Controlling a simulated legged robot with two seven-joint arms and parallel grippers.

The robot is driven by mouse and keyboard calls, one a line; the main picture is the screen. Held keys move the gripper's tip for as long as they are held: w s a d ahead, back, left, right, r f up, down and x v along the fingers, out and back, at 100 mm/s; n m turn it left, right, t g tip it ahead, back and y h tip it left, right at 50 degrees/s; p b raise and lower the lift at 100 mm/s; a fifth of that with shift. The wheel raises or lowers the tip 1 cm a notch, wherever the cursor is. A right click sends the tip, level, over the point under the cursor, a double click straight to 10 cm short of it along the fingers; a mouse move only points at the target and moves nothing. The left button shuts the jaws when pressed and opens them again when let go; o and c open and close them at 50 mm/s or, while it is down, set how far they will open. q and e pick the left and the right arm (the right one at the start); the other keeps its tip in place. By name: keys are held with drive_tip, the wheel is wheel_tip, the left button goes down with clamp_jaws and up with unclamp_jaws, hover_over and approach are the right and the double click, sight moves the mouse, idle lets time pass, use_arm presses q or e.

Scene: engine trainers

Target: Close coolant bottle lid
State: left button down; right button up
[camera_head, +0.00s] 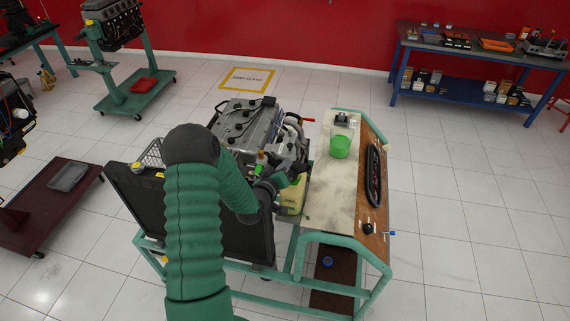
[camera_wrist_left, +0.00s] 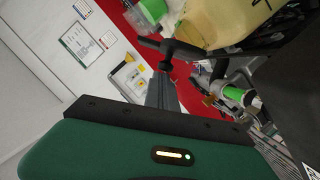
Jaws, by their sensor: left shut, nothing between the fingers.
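The yellow coolant bottle (camera_head: 292,198) stands beside the engine, between it and the worktop, partly hidden by my left gripper. A pale yellow body that looks like this bottle (camera_wrist_left: 225,20) fills the top of the left wrist view. My left gripper (camera_head: 281,182) is at the upper part of the bottle; it is shut with nothing held. Its dark fingers (camera_wrist_left: 165,72) reach up towards the bottle's edge in the wrist view. I cannot tell whether they touch it. The lid is not clearly distinguishable in either view. My right gripper is not in view.
The engine (camera_head: 245,125) with hoses sits just left of the bottle, with a dark radiator panel (camera_head: 142,205) in front. A green frame rail (camera_head: 340,240) borders the near side.

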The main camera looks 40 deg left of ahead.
sight(296, 174)
use_arm(q)
drive_tip(key=shift+a+f, duration=0.15)
drive_tip(key=shift+a, duration=0.15)
drive_tip(key=shift+w+f+m+b, duration=0.2)
drive_tip(key=shift+m+b, duration=0.2)
drive_tip(key=shift+b, duration=0.15)
drive_tip(key=shift+w+d+r+m+g+b, duration=0.15)
drive_tip(key=shift+d+m+g+b, duration=0.2)
drive_tip(key=shift+d, duration=0.2)
drive_tip(key=shift+w+d+m+y+b, duration=0.15)
drive_tip(key=shift+d+m+y+b, duration=0.15)
drive_tip(key=shift+d+m+b, duration=0.25)
drive_tip(key=shift+w+d+f+m+b, duration=0.2)
drive_tip(key=shift+f+m+b, duration=0.2)
drive_tip(key=shift+b, duration=0.45)
drive_tip(key=shift+w+d+f+m+g+y+b, duration=0.2)
drive_tip(key=shift+m+g+y+b, duration=0.35)
drive_tip(key=shift+b, duration=0.4)
drive_tip(key=shift+w+d+b, duration=0.15)
drive_tip(key=shift+d+b, duration=0.05)
drive_tip(key=shift+b, duration=0.25)
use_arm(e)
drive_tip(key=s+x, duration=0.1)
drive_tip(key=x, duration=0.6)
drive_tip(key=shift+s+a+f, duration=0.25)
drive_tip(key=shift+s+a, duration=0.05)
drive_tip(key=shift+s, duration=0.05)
use_arm(q)
drive_tip(key=shift+f, duration=0.1)
